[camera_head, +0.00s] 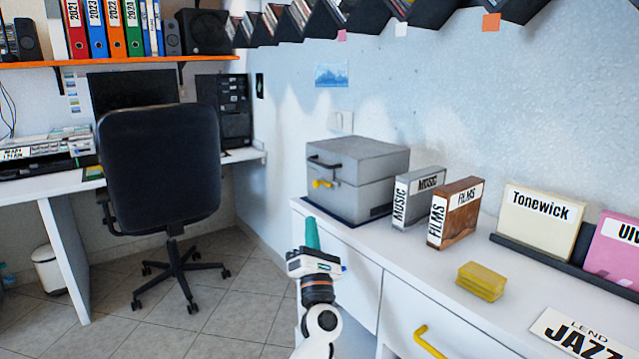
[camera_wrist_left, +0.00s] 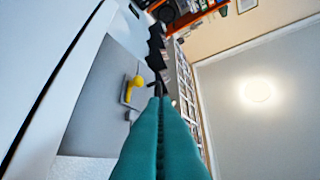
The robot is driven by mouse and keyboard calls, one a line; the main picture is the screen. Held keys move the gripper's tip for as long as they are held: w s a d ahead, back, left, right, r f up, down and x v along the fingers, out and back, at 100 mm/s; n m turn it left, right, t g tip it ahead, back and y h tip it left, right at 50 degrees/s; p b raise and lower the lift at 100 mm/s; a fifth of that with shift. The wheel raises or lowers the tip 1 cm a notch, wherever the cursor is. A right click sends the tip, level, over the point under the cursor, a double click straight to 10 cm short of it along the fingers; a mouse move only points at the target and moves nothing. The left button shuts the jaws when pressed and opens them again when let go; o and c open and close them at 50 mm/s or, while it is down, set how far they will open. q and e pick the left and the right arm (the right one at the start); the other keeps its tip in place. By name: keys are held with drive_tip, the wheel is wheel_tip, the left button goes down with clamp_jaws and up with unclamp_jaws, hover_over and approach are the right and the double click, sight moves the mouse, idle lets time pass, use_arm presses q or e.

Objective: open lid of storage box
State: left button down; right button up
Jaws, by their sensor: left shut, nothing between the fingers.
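The grey storage box (camera_head: 358,181) stands at the left end of the white cabinet top, its lid down. The lid has a dark handle (camera_head: 324,162) on its front, with a yellow latch (camera_head: 322,184) below it. The left wrist view shows the yellow latch (camera_wrist_left: 136,84) and the box front (camera_wrist_left: 97,98) close by. My left gripper (camera_head: 312,229), with teal fingers, is in front of and below the box, apart from the latch in the head view. Its fingers (camera_wrist_left: 160,115) are shut together and empty. My right gripper is not in view.
A grey MUSIC case (camera_head: 407,212) and a brown FILMS case (camera_head: 454,213) stand right of the box. A yellow block (camera_head: 480,281) lies on the cabinet top (camera_head: 400,262). A black office chair (camera_head: 160,165) stands left, with open floor between.

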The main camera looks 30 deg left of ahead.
sight(314, 185)
use_arm(q)
drive_tip(key=x, duration=0.3)
drive_tip(key=d+x, duration=0.1)
drive_tip(key=x, duration=0.3)
drive_tip(key=r+x, duration=0.1)
drive_tip(key=x, duration=0.2)
drive_tip(key=shift+w+d+r, duration=0.15)
drive_tip(key=shift+w, duration=0.25)
drive_tip(key=shift+w+d+r, duration=0.15)
drive_tip(key=shift+w+r, duration=0.2)
drive_tip(key=shift+r, duration=0.25)
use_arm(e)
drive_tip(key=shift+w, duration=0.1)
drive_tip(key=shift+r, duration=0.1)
